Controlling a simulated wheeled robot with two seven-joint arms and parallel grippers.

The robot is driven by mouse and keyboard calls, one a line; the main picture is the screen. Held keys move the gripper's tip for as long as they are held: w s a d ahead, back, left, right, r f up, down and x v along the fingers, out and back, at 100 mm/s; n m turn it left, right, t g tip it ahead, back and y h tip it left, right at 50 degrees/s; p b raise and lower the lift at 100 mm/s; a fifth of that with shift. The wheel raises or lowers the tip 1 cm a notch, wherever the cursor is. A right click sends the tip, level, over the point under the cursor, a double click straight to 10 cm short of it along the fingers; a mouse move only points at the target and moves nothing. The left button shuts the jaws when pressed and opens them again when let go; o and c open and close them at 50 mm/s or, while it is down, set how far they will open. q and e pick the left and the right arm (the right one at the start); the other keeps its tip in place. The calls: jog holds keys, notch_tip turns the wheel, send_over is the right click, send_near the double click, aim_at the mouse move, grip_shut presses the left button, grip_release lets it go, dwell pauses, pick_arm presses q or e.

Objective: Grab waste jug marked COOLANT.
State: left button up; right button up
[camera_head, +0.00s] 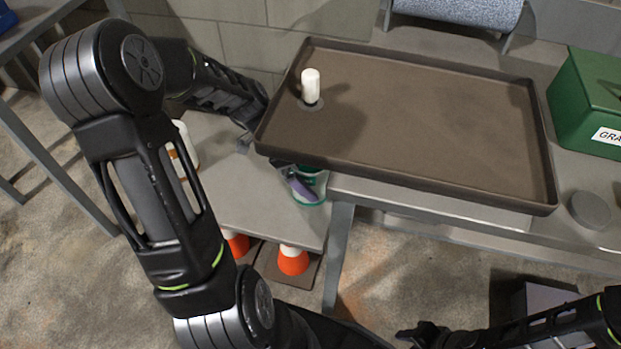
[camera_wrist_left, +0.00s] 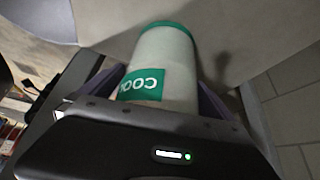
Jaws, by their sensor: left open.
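A white jug (camera_wrist_left: 165,62) with a green rim and a green label reading "COO" fills the middle of the left wrist view; the rest of its marking is hidden. In the head view only its green and white parts (camera_head: 314,187) show, on the low grey table, partly behind the tray corner and my gripper. My left gripper (camera_wrist_left: 160,90) is open, with its purple-grey fingers on either side of the jug. One finger of it shows in the head view (camera_head: 299,184). My right gripper (camera_head: 424,334) is at the bottom edge, away from the jug; its jaws are unclear.
A brown tray (camera_head: 440,185) holding a white cylinder (camera_head: 311,86) overhangs close above the jug. A white container with an orange label (camera_head: 186,146) stands left on the low table (camera_head: 265,205). Orange cones (camera_head: 292,260) are below. A green box (camera_head: 590,100) stands right.

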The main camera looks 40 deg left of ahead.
dwell(0.5)
pick_arm(q)
jog(key=c, duration=1.9)
